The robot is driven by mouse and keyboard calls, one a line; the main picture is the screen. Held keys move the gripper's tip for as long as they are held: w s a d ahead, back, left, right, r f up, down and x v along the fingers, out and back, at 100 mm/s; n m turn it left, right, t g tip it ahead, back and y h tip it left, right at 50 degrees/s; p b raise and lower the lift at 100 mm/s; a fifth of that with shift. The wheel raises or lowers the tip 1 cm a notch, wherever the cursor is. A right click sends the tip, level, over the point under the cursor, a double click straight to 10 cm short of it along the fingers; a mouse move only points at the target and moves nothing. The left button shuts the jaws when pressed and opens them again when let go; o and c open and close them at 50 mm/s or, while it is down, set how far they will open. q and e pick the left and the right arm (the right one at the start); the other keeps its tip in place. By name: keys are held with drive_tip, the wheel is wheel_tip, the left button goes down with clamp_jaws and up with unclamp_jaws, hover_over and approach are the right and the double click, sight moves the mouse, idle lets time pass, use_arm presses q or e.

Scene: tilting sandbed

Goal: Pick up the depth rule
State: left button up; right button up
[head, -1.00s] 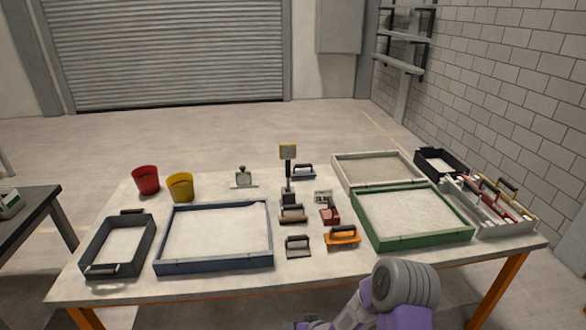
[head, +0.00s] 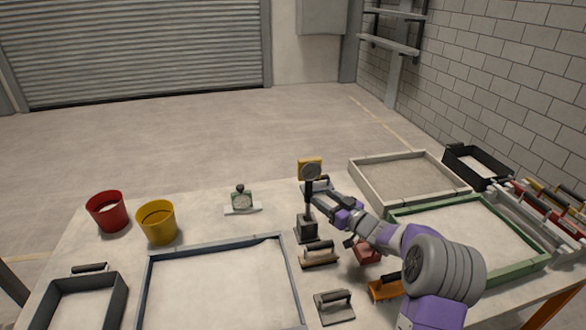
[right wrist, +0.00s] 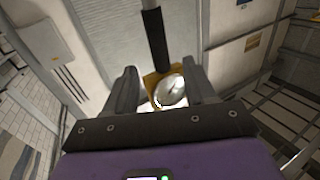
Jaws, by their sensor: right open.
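An upright tool with a yellow square head (head: 310,168), a round dial and a black stem stands in a dark block base (head: 306,229) on the table; it looks like the depth rule, though no label shows. My right gripper (head: 308,190) is open at the stem just below the head. In the right wrist view the black stem and yellow head (right wrist: 152,84) show between my two spread fingers (right wrist: 163,88). I cannot tell whether the fingers touch it. My left gripper is not in view.
A green dial on a white bar (head: 242,201) stands left of it. A blue-framed tray (head: 148,290) and green-framed tray (head: 535,268) flank the middle.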

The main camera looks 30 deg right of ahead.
sight(311, 190)
drive_tip(key=x, duration=0.2)
drive_tip(key=b+x, duration=0.1)
drive_tip(key=x, duration=0.3)
drive_tip(key=shift+w+a+f+b, duration=0.1)
drive_tip(key=shift+w+f+b, duration=0.2)
drive_tip(key=shift+w, duration=0.05)
drive_tip(key=shift+w+a+r, duration=0.1)
drive_tip(key=shift+w, duration=0.45)
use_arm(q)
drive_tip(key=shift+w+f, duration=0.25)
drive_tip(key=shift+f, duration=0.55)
use_arm(e)
drive_tip(key=c, duration=0.8)
